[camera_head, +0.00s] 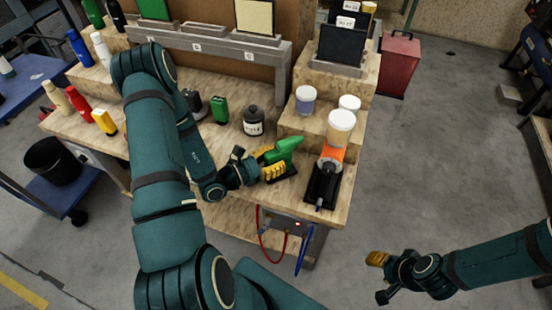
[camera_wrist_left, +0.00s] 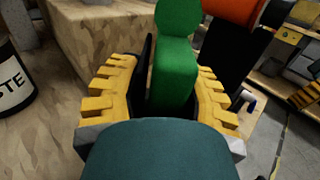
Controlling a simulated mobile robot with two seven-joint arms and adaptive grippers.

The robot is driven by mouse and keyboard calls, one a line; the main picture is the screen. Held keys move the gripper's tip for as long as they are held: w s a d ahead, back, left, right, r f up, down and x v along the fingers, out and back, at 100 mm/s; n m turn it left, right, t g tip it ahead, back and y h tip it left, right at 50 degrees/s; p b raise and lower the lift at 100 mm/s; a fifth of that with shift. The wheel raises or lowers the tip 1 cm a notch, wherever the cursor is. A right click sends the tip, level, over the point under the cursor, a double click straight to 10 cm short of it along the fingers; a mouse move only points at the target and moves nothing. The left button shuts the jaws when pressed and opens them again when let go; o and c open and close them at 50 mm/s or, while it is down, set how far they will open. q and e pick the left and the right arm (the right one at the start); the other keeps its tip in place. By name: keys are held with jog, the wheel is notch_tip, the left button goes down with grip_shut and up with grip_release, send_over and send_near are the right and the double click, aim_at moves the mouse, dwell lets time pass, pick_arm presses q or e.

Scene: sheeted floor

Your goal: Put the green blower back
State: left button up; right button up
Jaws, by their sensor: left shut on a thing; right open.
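The green blower (camera_head: 287,146) is at the front edge of the wooden bench, with its nozzle toward the right. My left gripper (camera_head: 272,166) is shut on it. In the left wrist view, the blower's green handle (camera_wrist_left: 174,75) stands between the yellow fingers. Dark parts show below and beside the handle; I cannot tell whether the blower rests on them or is held above. An orange tool (camera_head: 331,154) sits in a black holder (camera_head: 322,186) just to the right. My right gripper (camera_head: 379,278) is open and empty over the floor, away from the bench.
White-lidded jars (camera_head: 340,127) stand on a wooden step behind the orange tool. A dark labelled bottle (camera_head: 253,121) and a small green item (camera_head: 219,109) stand behind the blower. A red can (camera_head: 398,64) is right of the bench. The floor at right is mostly clear.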

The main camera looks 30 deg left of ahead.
pick_arm(q)
jog(key=shift+f, duration=0.1)
jog(key=o, duration=0.7)
jog(key=v, duration=1.2)
